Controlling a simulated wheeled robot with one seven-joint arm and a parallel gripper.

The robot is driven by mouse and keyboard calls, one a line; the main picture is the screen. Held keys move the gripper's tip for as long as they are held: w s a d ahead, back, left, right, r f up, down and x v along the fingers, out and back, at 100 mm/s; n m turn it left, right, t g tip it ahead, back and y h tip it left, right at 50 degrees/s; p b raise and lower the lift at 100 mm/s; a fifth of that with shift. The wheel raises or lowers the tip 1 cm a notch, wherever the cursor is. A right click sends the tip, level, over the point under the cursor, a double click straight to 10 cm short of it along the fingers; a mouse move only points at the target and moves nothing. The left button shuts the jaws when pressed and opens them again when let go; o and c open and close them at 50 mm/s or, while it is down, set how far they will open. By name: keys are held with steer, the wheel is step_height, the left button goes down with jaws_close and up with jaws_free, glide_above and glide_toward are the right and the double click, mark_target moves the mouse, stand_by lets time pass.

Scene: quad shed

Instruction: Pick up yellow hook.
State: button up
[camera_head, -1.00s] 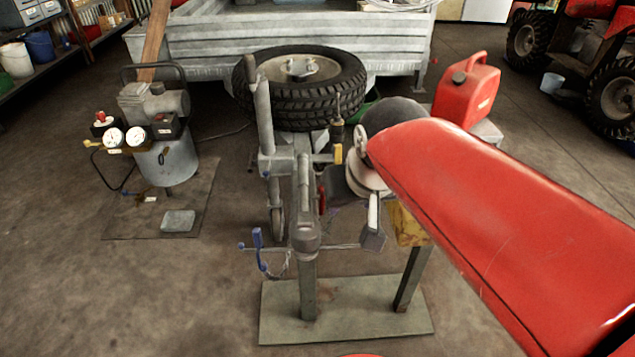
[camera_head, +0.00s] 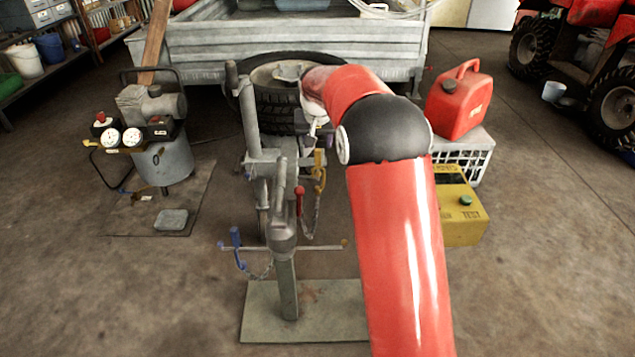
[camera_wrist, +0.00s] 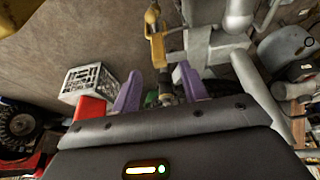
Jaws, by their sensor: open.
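The yellow hook (camera_head: 319,172) hangs upright on the grey metal stand (camera_head: 283,225), beside my red arm in the head view. In the wrist view the yellow hook (camera_wrist: 157,45) is at the top middle, in front of and apart from my fingertips. My gripper (camera_wrist: 158,85) shows as two purple fingers spread apart with nothing held between them. In the head view my gripper is mostly hidden by my own arm.
A red-handled hook (camera_head: 299,200) and a blue-handled one (camera_head: 236,240) hang close by on the stand. A tyre (camera_head: 275,105) is behind it. A red can (camera_head: 460,100), a white crate (camera_head: 465,157) and a yellow box (camera_head: 462,210) stand right. An air compressor (camera_head: 160,150) stands left.

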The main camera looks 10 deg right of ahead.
mark_target(318, 151)
steer(key=x, duration=0.7)
steer(key=shift+s+f, duration=0.1)
steer(key=shift+s, duration=0.05)
jaws_close()
